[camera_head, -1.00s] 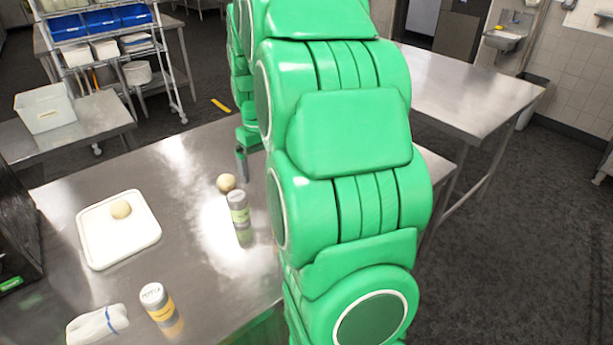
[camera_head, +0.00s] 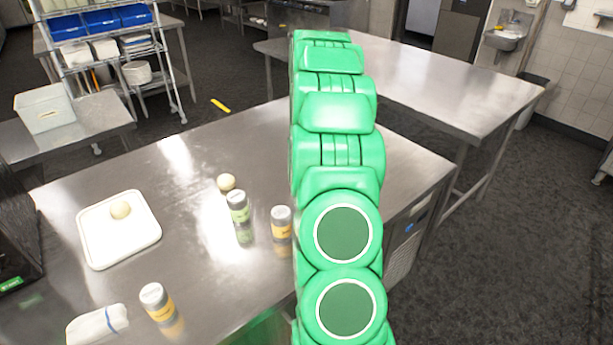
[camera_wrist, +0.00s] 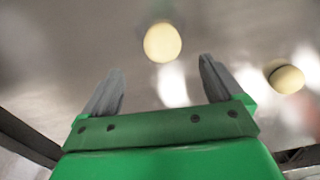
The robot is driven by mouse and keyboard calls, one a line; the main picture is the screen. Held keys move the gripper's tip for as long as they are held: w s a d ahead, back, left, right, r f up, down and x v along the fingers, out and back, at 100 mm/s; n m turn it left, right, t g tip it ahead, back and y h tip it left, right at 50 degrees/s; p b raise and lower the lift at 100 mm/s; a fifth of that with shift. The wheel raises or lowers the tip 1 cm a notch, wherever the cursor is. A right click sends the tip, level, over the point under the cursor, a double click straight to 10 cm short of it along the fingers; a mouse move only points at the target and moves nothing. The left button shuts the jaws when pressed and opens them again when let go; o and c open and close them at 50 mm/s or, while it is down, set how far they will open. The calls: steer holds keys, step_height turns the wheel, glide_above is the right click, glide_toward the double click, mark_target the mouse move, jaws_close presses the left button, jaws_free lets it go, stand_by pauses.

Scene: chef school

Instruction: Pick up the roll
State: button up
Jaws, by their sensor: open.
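In the head view, one pale round roll (camera_head: 226,182) lies on the steel table behind a green-labelled shaker. Another pale round roll (camera_head: 121,210) rests on a white board (camera_head: 92,252) at the left. In the wrist view, a roll (camera_wrist: 162,42) sits beyond my gripper (camera_wrist: 161,72), roughly centred between the fingertips. The gripper is open, and nothing is between its fingers. A second roll (camera_wrist: 287,79) shows to the right. I cannot match these rolls to those in the head view. The gripper does not show in the head view.
The green-labelled shaker (camera_head: 238,206) and a yellow-labelled shaker (camera_head: 281,222) stand left of my arm. Another yellow-labelled shaker (camera_head: 157,300) and a folded cloth (camera_head: 97,325) are near the front left. A second steel table (camera_head: 440,85) stands behind. Bare table lies around the board.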

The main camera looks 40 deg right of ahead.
steer(key=shift+s+a+f, duration=0.1)
steer(key=shift+a+f, duration=0.05)
steer(key=shift+f, duration=1.8)
steer(key=shift+s+a+f, duration=0.1)
steer(key=shift+f, duration=1.8)
steer(key=c, duration=1.1)
steer(key=shift+r, duration=0.15)
steer(key=shift+r, duration=0.25)
step_height(320, 180, up, 3)
steer(key=shift+s+f, duration=0.1)
steer(key=shift+f, duration=0.1)
steer(key=shift+s+a+r, duration=1.25)
steer(key=shift+s+r, duration=0.35)
steer(key=shift+s, duration=0.3)
steer(key=shift+s+a+r, duration=1.3)
steer(key=shift+s+r, duration=0.3)
steer(key=shift+s, duration=0.35)
steer(key=shift+s+a+r, duration=1.25)
steer(key=shift+s+r, duration=0.35)
steer(key=shift+s, duration=0.3)
